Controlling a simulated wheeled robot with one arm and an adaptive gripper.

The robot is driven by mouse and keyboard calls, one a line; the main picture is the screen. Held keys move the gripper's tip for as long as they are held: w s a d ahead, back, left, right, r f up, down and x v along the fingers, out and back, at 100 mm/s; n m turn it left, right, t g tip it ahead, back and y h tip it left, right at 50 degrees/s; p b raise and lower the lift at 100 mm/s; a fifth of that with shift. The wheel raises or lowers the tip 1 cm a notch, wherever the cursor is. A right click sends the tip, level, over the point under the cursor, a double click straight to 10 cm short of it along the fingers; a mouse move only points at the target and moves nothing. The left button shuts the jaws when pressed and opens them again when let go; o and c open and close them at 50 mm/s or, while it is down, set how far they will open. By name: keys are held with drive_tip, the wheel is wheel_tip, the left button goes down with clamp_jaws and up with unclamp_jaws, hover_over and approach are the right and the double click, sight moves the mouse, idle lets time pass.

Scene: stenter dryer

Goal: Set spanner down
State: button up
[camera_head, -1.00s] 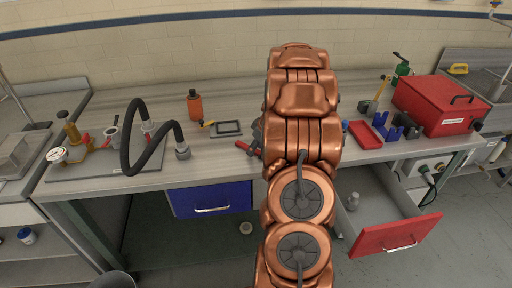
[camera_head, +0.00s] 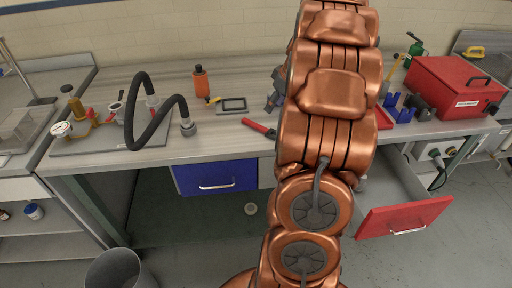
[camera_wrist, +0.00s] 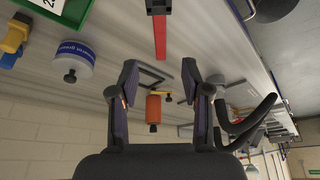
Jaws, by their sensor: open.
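The spanner (camera_head: 258,127), with a red handle, lies on the workbench (camera_head: 215,150) near its front edge, left of my arm in the head view. In the wrist view its red handle (camera_wrist: 160,36) shows at the top centre, with a dark part at the picture's top edge. My gripper (camera_wrist: 160,78) is open, with nothing between its fingers, and apart from the spanner. In the head view part of my gripper (camera_head: 274,92) shows beyond the spanner; my arm hides the rest.
An orange bottle (camera_head: 201,82) and a dark-framed tray (camera_head: 232,105) stand behind the spanner. A black hose (camera_head: 150,130) arches at the left. A red toolbox (camera_head: 455,88) stands at the right. A red-fronted drawer (camera_head: 403,215) is open below the bench; the blue drawer (camera_head: 215,178) is closed.

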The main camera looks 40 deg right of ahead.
drive_tip(key=s+a+r+g+y, duration=0.1)
drive_tip(key=s+a, duration=0.1)
drive_tip(key=a, duration=1)
drive_tip(key=s+a+r+g, duration=0.1)
drive_tip(key=s+a+g, duration=0.1)
drive_tip(key=a, duration=1.1)
drive_tip(key=s+a+f+g, duration=0.1)
drive_tip(key=s+a, duration=0.6)
drive_tip(key=s, duration=0.3)
drive_tip(key=s+a+f+m+g+h, duration=0.1)
drive_tip(key=s+a+g, duration=0.1)
drive_tip(key=s+a, duration=0.4)
drive_tip(key=s, duration=0.4)
drive_tip(key=shift+s+a+f+m+h, duration=0.25)
drive_tip(key=shift+a+f+m+h, duration=0.05)
drive_tip(key=shift+a, duration=0.05)
drive_tip(key=shift+c, duration=0.5)
drive_tip(key=shift+d, duration=0.1)
